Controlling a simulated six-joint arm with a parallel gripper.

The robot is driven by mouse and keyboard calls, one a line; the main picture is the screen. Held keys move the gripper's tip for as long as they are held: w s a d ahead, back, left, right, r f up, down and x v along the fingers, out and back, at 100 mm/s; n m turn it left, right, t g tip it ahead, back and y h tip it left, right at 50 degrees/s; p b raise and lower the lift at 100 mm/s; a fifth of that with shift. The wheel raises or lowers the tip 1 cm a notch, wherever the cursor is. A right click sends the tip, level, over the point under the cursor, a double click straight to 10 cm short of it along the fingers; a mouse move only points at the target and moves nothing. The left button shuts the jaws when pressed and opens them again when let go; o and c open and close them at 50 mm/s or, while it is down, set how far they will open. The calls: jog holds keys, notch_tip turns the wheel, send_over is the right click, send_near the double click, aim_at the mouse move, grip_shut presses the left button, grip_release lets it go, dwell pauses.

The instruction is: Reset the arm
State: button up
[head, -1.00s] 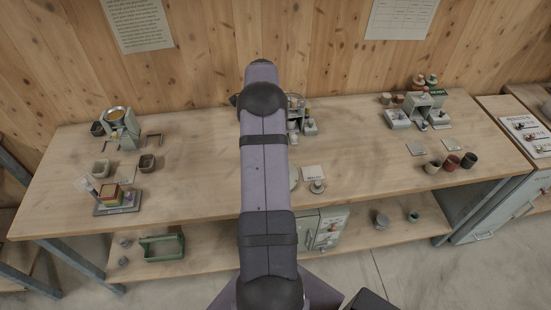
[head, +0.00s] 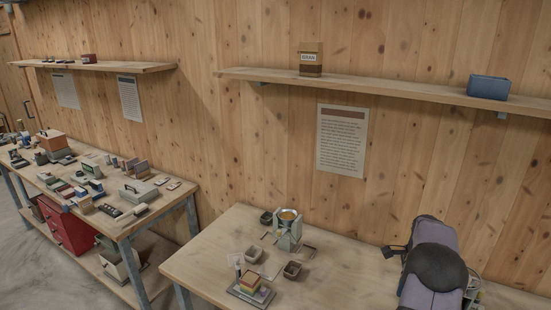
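My arm shows at the lower right of the head view, bent over the workbench (head: 215,254). My gripper (head: 391,252) seems to be the small dark part that sticks out left of the arm's upper end. It is too small and too much hidden to tell whether it is open or shut. I see nothing held in it. The arm hides the bench's right part.
A cluttered second bench (head: 180,187) stands left.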

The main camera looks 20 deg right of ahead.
jog(key=a+r+n+b, duration=0.25)
jog(key=a+n, duration=0.95)
jog(key=a, duration=1.1)
jog(key=s+a+f+n+b, duration=0.2)
jog(key=s+a+f+n, duration=0.2)
jog(key=s+a+n, duration=0.8)
jog(key=s+a, duration=0.2)
jog(key=s, duration=0.1)
jog(key=shift+s+a+b, duration=0.15)
jog(key=shift+s+b, duration=0.1)
jog(key=shift+b, duration=0.15)
notch_tip(320, 180, down, 43)
jog(key=b, duration=4.3)
